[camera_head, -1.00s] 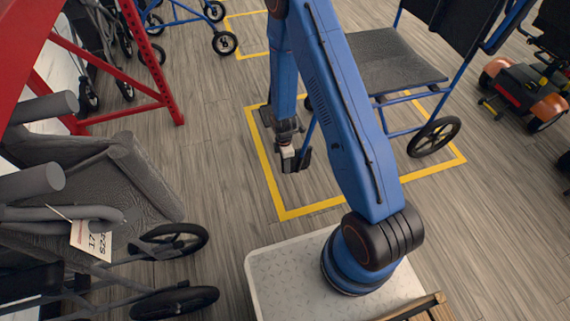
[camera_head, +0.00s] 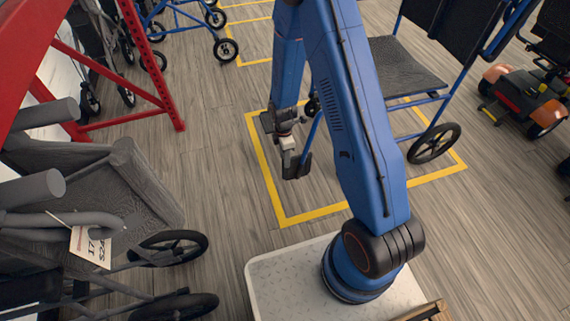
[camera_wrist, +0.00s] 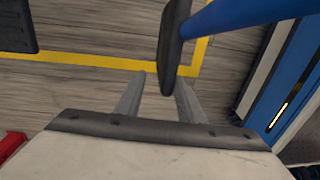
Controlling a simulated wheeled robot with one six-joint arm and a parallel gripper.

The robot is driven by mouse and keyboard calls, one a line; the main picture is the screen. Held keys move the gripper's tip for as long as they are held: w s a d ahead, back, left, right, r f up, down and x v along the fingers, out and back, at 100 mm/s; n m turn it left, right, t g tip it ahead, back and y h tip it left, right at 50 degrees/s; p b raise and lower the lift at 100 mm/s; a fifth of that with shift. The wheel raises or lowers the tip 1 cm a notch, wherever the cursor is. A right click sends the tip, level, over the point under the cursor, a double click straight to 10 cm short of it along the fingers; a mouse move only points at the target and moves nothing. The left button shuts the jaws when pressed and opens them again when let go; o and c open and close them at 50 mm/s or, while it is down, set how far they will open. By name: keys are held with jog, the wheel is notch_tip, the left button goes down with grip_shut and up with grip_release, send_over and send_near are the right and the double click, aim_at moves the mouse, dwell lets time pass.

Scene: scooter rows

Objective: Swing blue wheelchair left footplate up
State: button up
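The blue wheelchair (camera_head: 402,66) stands with its front facing left inside the yellow floor outline. Its near footplate, which I take as the left footplate (camera_head: 305,166), is a dark plate beside my gripper (camera_head: 291,170). In the wrist view, this left footplate (camera_wrist: 171,40) is seen nearly edge-on, below a blue tube (camera_wrist: 240,12). Its lower end sits between the two fingers of my gripper (camera_wrist: 161,76), close to the right finger, with a gap at the left one. Contact is unclear. The other footplate (camera_head: 267,121) is dark and farther off; it also shows in the wrist view (camera_wrist: 15,26).
A grey armchair-like wheelchair (camera_head: 95,190) with a paper tag stands at left, near a red rack (camera_head: 125,120). A blue rollator (camera_head: 190,22) is at the back, and a mobility scooter (camera_head: 530,100) at right. Floor left of the yellow outline (camera_head: 263,165) is clear.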

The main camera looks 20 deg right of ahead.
notch_tip(320, 180, up, 9)
jog(key=shift+w, duration=0.35)
jog(key=shift+f, duration=0.1)
dwell(0.4)
